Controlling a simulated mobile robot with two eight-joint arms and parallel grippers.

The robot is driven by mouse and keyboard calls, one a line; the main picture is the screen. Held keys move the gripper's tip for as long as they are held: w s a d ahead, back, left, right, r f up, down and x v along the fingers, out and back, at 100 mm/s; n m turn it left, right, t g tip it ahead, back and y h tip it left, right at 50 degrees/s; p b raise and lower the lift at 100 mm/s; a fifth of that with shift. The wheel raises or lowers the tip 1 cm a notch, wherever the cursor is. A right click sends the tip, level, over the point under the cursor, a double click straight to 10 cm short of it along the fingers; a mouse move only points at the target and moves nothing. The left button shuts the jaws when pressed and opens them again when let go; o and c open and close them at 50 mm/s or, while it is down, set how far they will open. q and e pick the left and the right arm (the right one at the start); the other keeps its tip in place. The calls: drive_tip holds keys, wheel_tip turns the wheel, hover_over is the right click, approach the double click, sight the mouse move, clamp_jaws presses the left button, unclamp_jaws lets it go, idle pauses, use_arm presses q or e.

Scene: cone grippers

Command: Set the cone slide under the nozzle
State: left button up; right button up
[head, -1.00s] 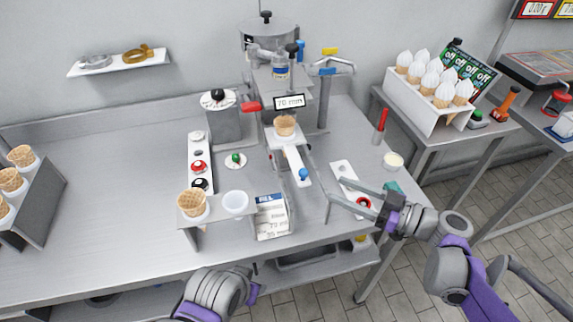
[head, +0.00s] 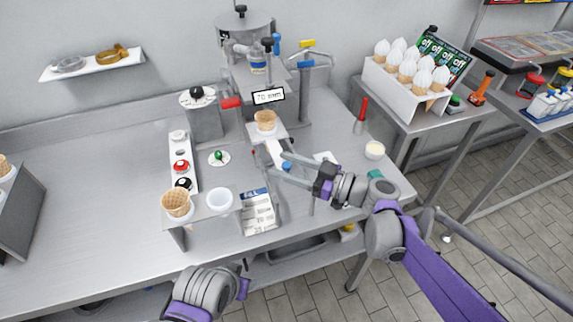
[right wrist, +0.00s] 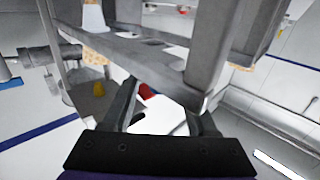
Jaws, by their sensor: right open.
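The cone slide (head: 274,152) is a white strip with a blue knob (head: 287,166) at its near end. A waffle cone (head: 265,119) stands upright at its far end, below the "70 mm" sign of the dispensing machine (head: 246,45). The nozzle cannot be made out behind the sign. My right gripper (head: 279,163) is open and empty, its fingers at the knob; whether they touch it I cannot tell. In the right wrist view, its open fingers (right wrist: 165,112) show against blurred bright shapes. My left arm is at the bottom; its jaws are not clear.
A white strip with knobs (head: 188,150) lies left of the machine. A red upright handle (head: 361,116) and small tub (head: 374,150) are at right.

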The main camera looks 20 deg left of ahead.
clamp_jaws()
idle(1.4)
